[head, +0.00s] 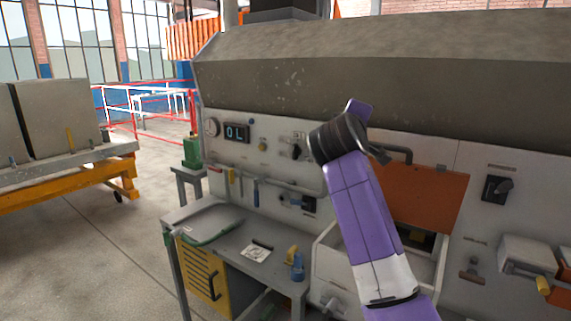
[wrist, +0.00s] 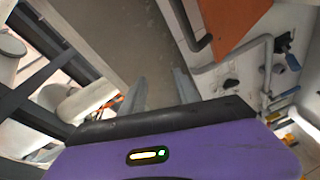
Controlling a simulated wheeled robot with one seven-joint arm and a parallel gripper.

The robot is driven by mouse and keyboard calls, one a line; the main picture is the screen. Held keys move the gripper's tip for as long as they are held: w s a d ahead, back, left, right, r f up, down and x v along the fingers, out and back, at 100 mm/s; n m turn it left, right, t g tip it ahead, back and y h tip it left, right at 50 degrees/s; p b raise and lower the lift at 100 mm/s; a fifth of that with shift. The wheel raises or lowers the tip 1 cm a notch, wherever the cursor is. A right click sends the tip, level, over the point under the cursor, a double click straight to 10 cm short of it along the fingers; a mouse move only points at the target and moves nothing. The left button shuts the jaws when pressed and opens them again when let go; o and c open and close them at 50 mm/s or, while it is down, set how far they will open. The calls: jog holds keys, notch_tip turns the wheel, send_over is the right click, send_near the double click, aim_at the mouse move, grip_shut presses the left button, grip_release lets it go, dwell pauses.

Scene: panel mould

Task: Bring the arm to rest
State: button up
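My arm is purple and white and rises in front of the panel in the head view, with a dark joint near its upper end. The fingers of my gripper cannot be made out clearly in the head view. In the wrist view my gripper (wrist: 160,90) shows two grey fingers standing apart. Nothing is between them; a grey surface lies beyond. The panel (head: 277,158) carries a gauge, a display, switches and handles. An orange flap (head: 425,195) is behind and right of my arm, above an open compartment partly hidden by my arm.
A grey workbench (head: 225,240) with a yellow drawer cabinet (head: 203,277) stands at the lower left. A bent handle (head: 395,152) juts from the panel close to my arm's upper end. An orange cart (head: 100,180) is at the far left. Open floor (head: 95,245) lies between.

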jog(key=s+a+f+m+t+y, duration=0.1)
jog(key=s+a+f+t+y, duration=0.15)
jog(key=f, duration=0.45)
jog(key=s+a+f+t+y, duration=0.1)
jog(key=s+a+f+y, duration=0.25)
jog(key=f, duration=0.25)
jog(key=s+f+m+y, duration=0.2)
jog(key=s+f+m, duration=0.1)
jog(key=s+f, duration=1.05)
jog(key=s+d+f+m+g, duration=0.1)
jog(key=s+f, duration=0.3)
jog(key=s, duration=1.1)
jog(key=s+d+f+m+g, duration=0.2)
jog(key=s+d+f+m, duration=0.1)
jog(key=s, duration=1.3)
jog(key=s+d+f+m+g, duration=0.1)
jog(key=s+f, duration=0.4)
jog(key=s, duration=1.1)
jog(key=shift+d+f+m+g+h, duration=0.2)
jog(key=shift+d+m+g+h, duration=0.2)
jog(key=shift+d, duration=0.4)
